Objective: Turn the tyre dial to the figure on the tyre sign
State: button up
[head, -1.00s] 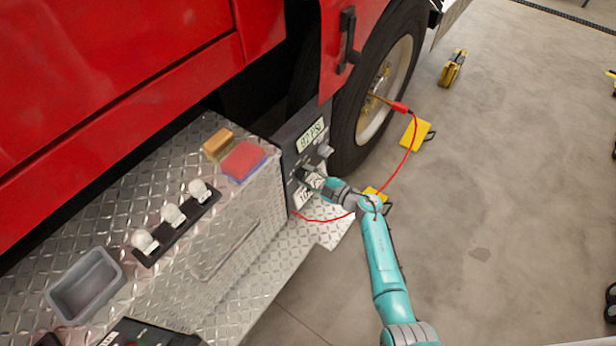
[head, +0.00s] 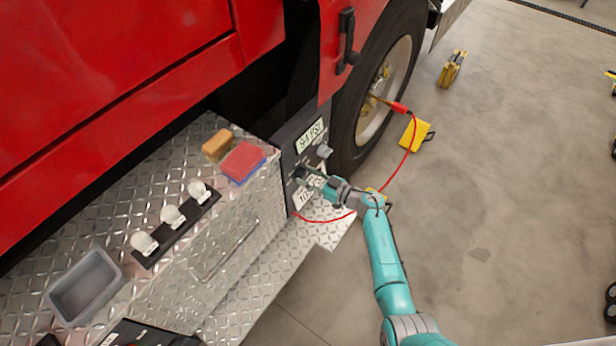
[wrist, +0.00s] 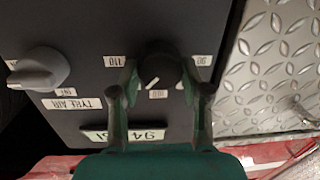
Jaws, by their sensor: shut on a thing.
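The tyre dial (wrist: 158,68) is a round black knob on a dark panel, with a white pointer line toward the lower left in the wrist view. Figures 110, 100 and 90 stand around it, and the line lies between 100 and 110, nearer 100. My gripper (wrist: 158,76) is shut on the dial, one finger on each side. The tyre sign (wrist: 124,134) is upside down in the wrist view and seems to read 94 PSI. It also shows in the head view (head: 310,135). In the head view my gripper (head: 307,177) largely hides the dial.
A grey knob (wrist: 38,70) sits beside the dial on the panel. A red hose (head: 413,130) runs from the wheel down past my arm. A sponge (head: 218,145), a red-and-blue block (head: 243,161) and a grey bin (head: 85,287) are on the metal step.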

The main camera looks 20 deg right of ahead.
jog(key=shift+m, duration=0.3)
dwell(0.4)
jog(key=o, duration=1.2)
jog(key=shift+c, duration=0.2)
jog(key=f+v, duration=0.1)
jog(key=v, duration=1.1)
jog(key=shift+r, duration=0.4)
